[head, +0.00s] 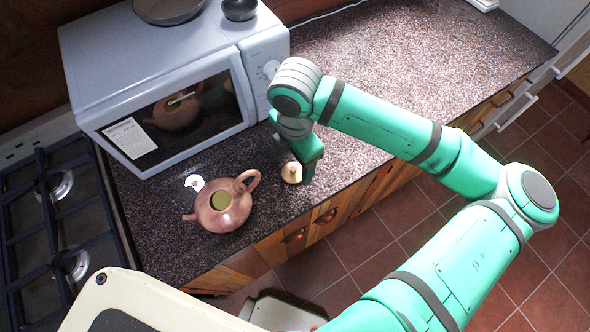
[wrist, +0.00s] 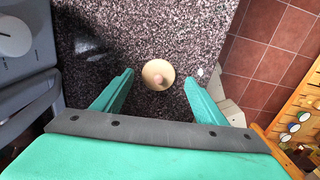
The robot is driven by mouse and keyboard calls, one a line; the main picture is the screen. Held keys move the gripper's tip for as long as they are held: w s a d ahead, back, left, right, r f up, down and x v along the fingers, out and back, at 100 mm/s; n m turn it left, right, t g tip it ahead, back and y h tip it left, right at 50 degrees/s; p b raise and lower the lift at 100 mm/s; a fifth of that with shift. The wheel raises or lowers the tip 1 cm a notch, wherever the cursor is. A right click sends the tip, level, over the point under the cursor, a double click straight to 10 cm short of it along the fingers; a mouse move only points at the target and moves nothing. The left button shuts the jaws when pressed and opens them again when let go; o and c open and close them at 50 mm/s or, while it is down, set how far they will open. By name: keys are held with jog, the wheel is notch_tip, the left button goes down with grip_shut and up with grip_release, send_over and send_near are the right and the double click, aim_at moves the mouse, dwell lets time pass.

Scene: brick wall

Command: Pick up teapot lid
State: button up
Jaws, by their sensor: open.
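The teapot lid (head: 291,172) is a small round tan disc with a knob, lying on the dark speckled counter. In the wrist view the lid (wrist: 158,75) lies ahead of the fingertips, roughly midway between them and apart from both. My gripper (head: 306,170) is directly above and beside the lid in the head view. In the wrist view my gripper (wrist: 157,90) is open, its two green fingers spread wide with nothing between them. The brown teapot (head: 222,204) stands open on the counter, left of the lid, with its handle towards the lid.
A white microwave (head: 180,80) stands behind the teapot, with bowls on top. A gas stove (head: 60,215) is at the left. A small white round item (head: 194,182) lies by the teapot. The counter's front edge is close to the lid. The counter (head: 400,50) to the right is clear.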

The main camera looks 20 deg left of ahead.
aim_at(293, 171)
jog(key=shift+s+a+f, duration=0.1)
jog(key=shift+a+f, duration=0.1)
jog(key=shift+f, duration=1.2)
jog(key=shift+c, duration=0.6)
jog(key=c, duration=0.9)
jog(key=shift+o, duration=0.2)
jog(key=shift+r, duration=0.15)
